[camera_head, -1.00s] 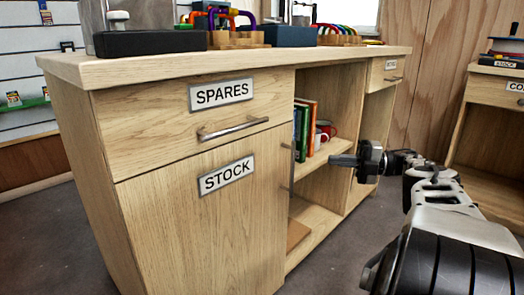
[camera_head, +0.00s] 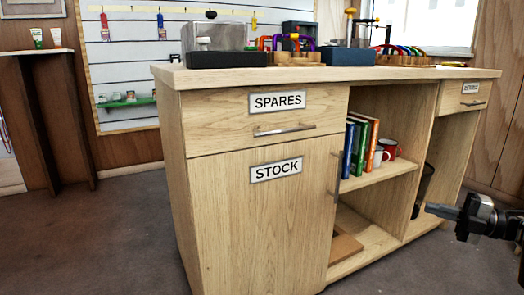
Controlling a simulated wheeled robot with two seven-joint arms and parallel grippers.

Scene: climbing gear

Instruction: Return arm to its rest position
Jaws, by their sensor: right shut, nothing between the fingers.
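My right gripper (camera_head: 443,211) shows at the right edge, in front of the counter's right end. Its fingers are shut and empty, pointing left, apart from the counter as far as I can tell. Most of my right arm is cut off by the picture's edge. My left gripper is not in view.
A wooden counter (camera_head: 222,134) has a shut SPARES drawer (camera_head: 278,122) above a shut STOCK door (camera_head: 260,225). Its open shelf holds books (camera_head: 361,148) and mugs (camera_head: 385,150). Gear stands on top. Grey floor (camera_head: 90,235) is clear at the left.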

